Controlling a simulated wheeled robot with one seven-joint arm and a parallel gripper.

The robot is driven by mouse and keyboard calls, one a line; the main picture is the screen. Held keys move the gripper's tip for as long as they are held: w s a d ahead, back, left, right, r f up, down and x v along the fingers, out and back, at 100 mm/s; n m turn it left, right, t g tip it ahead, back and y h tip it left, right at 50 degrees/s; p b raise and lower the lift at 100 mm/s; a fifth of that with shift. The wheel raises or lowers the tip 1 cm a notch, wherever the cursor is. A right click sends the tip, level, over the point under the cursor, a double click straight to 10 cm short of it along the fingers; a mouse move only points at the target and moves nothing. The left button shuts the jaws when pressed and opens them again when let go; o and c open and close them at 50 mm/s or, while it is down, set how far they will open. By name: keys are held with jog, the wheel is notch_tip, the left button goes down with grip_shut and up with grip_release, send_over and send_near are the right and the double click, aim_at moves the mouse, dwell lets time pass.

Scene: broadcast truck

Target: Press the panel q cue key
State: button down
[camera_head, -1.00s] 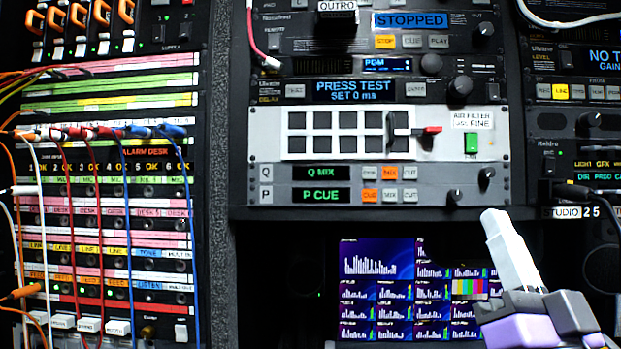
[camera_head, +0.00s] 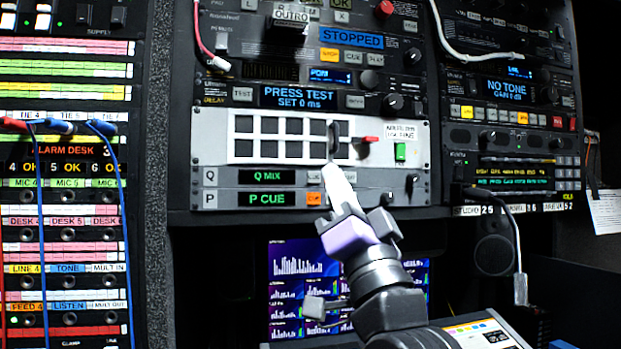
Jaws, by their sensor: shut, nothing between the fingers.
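The Q row (camera_head: 230,176) of the grey panel has a green "Q MIX" display (camera_head: 267,177). A pale key (camera_head: 313,177) shows just right of that display, its label too small to read. My gripper (camera_head: 333,167) is shut and empty. Its white fingers point up and overlap the Q row's keys in the view. They hide most of the keys right of the pale one. I cannot tell whether the fingertips touch the panel. Below, the P row has a "P CUE" display (camera_head: 266,199) and an orange lit key (camera_head: 314,199) left of the gripper.
Above the Q row is a white plate with dark square windows (camera_head: 280,137), a red lever (camera_head: 370,139) and a green switch (camera_head: 400,151). Monitors (camera_head: 295,265) sit below behind my arm. A patch bay with cables (camera_head: 65,200) stands left.

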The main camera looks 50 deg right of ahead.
jog(key=shift+w+d+b, duration=0.15)
jog(key=shift+w+d, duration=0.7)
jog(key=shift+w, duration=0.35)
jog(key=shift+w+d+b, duration=0.15)
jog(key=shift+w+d, duration=0.65)
jog(key=shift+w, duration=0.4)
jog(key=shift+w+d+b, duration=0.15)
jog(key=shift+w+d, duration=0.7)
jog(key=shift+w, duration=0.35)
jog(key=shift+w+d, duration=0.1)
jog(key=shift+w+d, duration=0.15)
jog(key=shift+w, duration=0.1)
jog(key=shift+w+d, duration=0.2)
jog(key=shift+w, duration=0.05)
jog(key=shift+a, duration=0.1)
dwell(0.4)
jog(key=shift+s+a, duration=0.35)
jog(key=shift+s, duration=0.25)
jog(key=shift+s+a+p, duration=0.15)
jog(key=shift+s+a, duration=0.55)
jog(key=shift+s, duration=0.35)
jog(key=shift+s+a+p, duration=0.15)
jog(key=shift+s+a, duration=0.55)
jog(key=shift+s, duration=0.3)
